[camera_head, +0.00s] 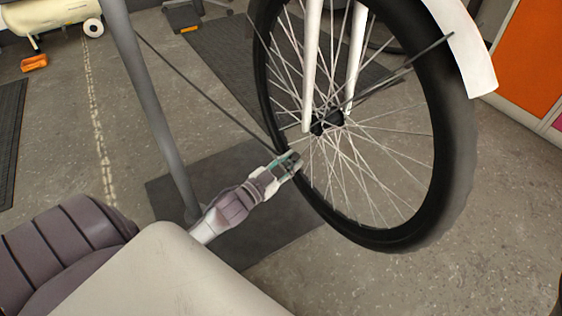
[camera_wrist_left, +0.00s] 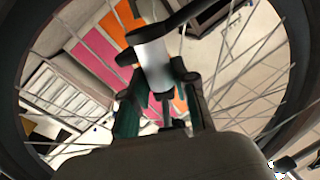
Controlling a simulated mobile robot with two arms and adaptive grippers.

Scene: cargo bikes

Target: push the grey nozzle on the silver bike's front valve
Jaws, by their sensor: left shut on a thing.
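The front wheel (camera_head: 440,150) of the bike stands upright in the head view, with a black tyre, thin spokes and a white fork (camera_head: 312,70). My left gripper (camera_head: 292,161) is at the wheel's left side, by the rim. In the left wrist view my left gripper (camera_wrist_left: 162,95) is shut on the grey nozzle (camera_wrist_left: 153,62), a short silver-grey cylinder with dark ends. A dark hose (camera_wrist_left: 192,12) runs from it to the upper right. The spokes surround the nozzle in that view. I cannot make out the valve or whether the nozzle touches it. My right gripper is not in view.
A grey post (camera_head: 155,110) stands left of my left gripper. A dark mat (camera_head: 165,185) lies on the floor below. An orange cabinet (camera_head: 535,60) is at the right, a cream tank (camera_head: 45,15) at the far left. Floor between is mostly clear.

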